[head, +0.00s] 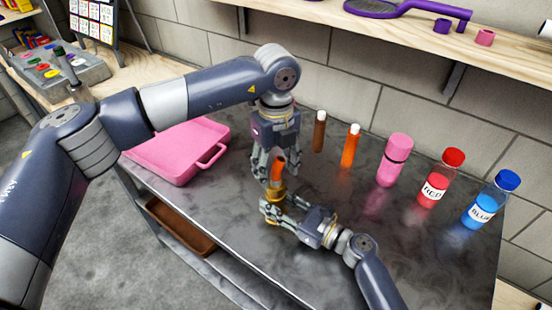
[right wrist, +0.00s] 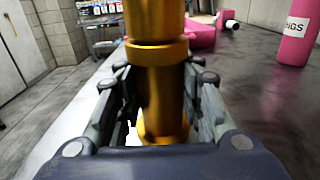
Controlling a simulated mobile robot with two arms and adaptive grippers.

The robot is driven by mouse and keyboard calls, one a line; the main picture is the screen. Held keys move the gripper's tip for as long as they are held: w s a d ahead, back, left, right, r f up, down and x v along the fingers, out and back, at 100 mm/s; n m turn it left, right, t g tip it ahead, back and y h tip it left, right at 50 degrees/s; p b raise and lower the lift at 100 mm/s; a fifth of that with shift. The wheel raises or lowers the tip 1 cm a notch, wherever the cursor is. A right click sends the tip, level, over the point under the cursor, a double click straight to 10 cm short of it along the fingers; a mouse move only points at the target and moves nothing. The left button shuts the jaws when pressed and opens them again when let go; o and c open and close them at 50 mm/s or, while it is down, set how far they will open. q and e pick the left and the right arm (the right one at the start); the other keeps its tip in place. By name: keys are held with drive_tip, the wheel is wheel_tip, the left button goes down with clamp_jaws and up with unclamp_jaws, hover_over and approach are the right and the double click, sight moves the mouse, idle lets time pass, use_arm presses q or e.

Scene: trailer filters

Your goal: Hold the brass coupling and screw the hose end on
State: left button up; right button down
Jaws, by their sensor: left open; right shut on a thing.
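My right gripper (head: 271,211) is shut around the brass coupling (head: 276,188) and holds it upright above the dark tabletop. In the right wrist view the coupling (right wrist: 160,92) stands between the fingers, with a raised collar near the top of the grip. The orange hose end (head: 279,168) stands at the top of the coupling in the head view; I cannot tell how far it is screwed on. My left gripper (head: 268,172) points down from above, open, with its fingers about the hose end. The fingers partly hide it.
A pink case (head: 178,150) lies left on the table (head: 235,232). Along the back stand a brown tube (head: 319,135), an orange tube (head: 350,149), a pink bottle (head: 394,163), a red bottle (head: 439,180) and a blue bottle (head: 488,205).

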sight(276, 184)
use_arm(q)
drive_tip(key=shift+f, duration=2.8)
drive_tip(key=shift+c, duration=0.4)
